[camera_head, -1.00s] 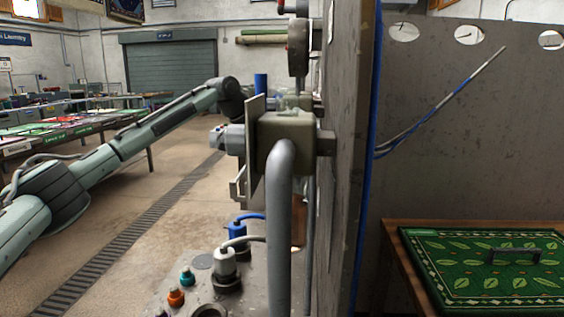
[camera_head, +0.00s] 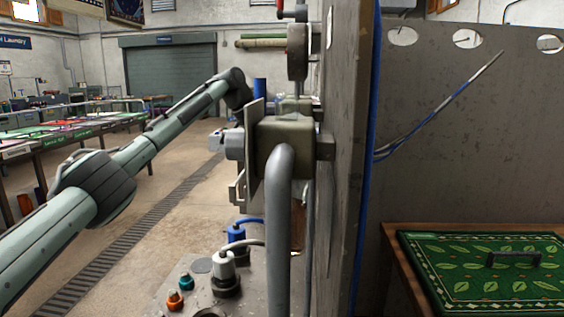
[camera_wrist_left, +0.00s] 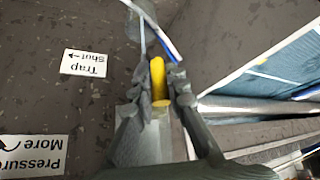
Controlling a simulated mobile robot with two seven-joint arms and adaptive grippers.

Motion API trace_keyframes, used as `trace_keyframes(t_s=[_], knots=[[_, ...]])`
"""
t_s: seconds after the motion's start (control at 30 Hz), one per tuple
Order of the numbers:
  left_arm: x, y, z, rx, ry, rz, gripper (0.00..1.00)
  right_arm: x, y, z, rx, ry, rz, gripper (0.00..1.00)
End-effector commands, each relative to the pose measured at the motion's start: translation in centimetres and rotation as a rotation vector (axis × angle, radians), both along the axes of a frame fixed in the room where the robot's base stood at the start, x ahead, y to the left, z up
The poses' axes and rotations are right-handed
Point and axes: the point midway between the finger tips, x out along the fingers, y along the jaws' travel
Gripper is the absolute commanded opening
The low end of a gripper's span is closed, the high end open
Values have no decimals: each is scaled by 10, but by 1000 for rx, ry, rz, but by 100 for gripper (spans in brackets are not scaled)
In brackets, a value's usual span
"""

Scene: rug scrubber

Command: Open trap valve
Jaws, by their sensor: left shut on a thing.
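A yellow handle (camera_wrist_left: 158,75) sits between the two dark fingers of my left gripper (camera_wrist_left: 161,82) in the left wrist view. The fingers are shut on it from both sides. Beside it, on a dark speckled panel, is a white label reading "Trap Shut" with an arrow (camera_wrist_left: 85,63), upside down in this view. In the head view my left arm reaches in from the left, and its gripper is hidden behind the grey box and pipe fitting (camera_head: 285,140). The yellow handle does not show there. My right gripper is in neither view.
A "Pressure More" label (camera_wrist_left: 32,155) is on the same panel. In the head view a thick grey pipe (camera_head: 279,230) and tall panel (camera_head: 345,150) stand close in front. Capped connectors (camera_head: 225,268) sit below. A green leaf-patterned rug (camera_head: 480,270) lies at right.

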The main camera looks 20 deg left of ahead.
Motion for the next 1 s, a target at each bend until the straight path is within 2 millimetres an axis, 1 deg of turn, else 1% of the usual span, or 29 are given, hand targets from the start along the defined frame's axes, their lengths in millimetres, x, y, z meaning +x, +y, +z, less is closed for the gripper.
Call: trace_keyframes(t_s=[0.03, 0.2, 0.47, 0.57, 0.67, 1.0], knots=[[-1, 1, -2, 2, 5, 1, 15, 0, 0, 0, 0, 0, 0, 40], [0, 1, -2, 2, 3, 1, 35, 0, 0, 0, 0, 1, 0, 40], [0, 1, 0, 1, 1, 1, 35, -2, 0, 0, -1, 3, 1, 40], [-2, 3, 4, 1, 0, 1, 35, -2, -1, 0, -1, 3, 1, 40], [-6, 7, 16, 0, -3, 0, 35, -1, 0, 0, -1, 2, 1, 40], [-34, 36, 74, 1, -1, 2, 35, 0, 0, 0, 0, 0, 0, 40]])
